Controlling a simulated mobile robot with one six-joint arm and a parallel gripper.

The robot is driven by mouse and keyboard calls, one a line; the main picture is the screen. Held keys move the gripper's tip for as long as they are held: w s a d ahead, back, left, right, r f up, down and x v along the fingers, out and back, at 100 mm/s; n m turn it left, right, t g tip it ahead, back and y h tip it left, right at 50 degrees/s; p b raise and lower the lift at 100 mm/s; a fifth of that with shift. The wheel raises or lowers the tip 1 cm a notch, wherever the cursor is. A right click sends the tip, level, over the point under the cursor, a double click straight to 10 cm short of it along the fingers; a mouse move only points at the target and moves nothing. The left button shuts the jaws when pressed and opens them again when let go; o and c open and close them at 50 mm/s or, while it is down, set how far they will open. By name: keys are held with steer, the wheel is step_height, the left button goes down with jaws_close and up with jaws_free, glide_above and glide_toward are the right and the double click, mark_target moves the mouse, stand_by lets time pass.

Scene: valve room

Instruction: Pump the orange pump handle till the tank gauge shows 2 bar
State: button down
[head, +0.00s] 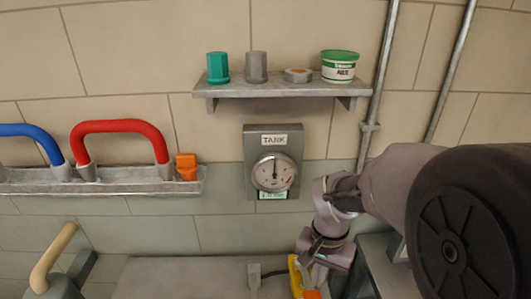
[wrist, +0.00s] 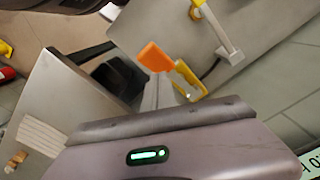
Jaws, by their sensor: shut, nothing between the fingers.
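The tank gauge (head: 273,172), under a TANK label, hangs on the wall. Its needle points about straight up; the dial numbers are too small to read. The orange handle end (head: 312,294) shows at the bottom edge of the head view, beside a yellow part (head: 295,276). In the wrist view the orange piece (wrist: 155,57) and the yellow part (wrist: 188,80) lie just beyond my fingers. My gripper (wrist: 157,92) is shut and empty, close to the orange piece. I cannot tell whether they touch. The rest of the pump is hidden or out of view.
A rail (head: 120,184) at left carries a red handle (head: 120,126), a blue handle (head: 30,133) and an orange block (head: 186,166). Pipes (head: 380,95) run up the wall at right.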

steer(key=s+a+r+t+y+b, duration=0.1)
steer(key=s+a+r+t+b, duration=0.1)
steer(key=s, duration=0.4)
steer(key=s+a+r+n+t+y+b, duration=0.1)
steer(key=s+a+r+t+b, duration=0.1)
steer(key=s+r, duration=0.5)
steer(key=shift+r+n+t, duration=0.25)
steer(key=shift+n+t, duration=0.05)
steer(key=shift+t, duration=0.6)
steer(key=shift+w, duration=0.1)
steer(key=shift+f, duration=0.1)
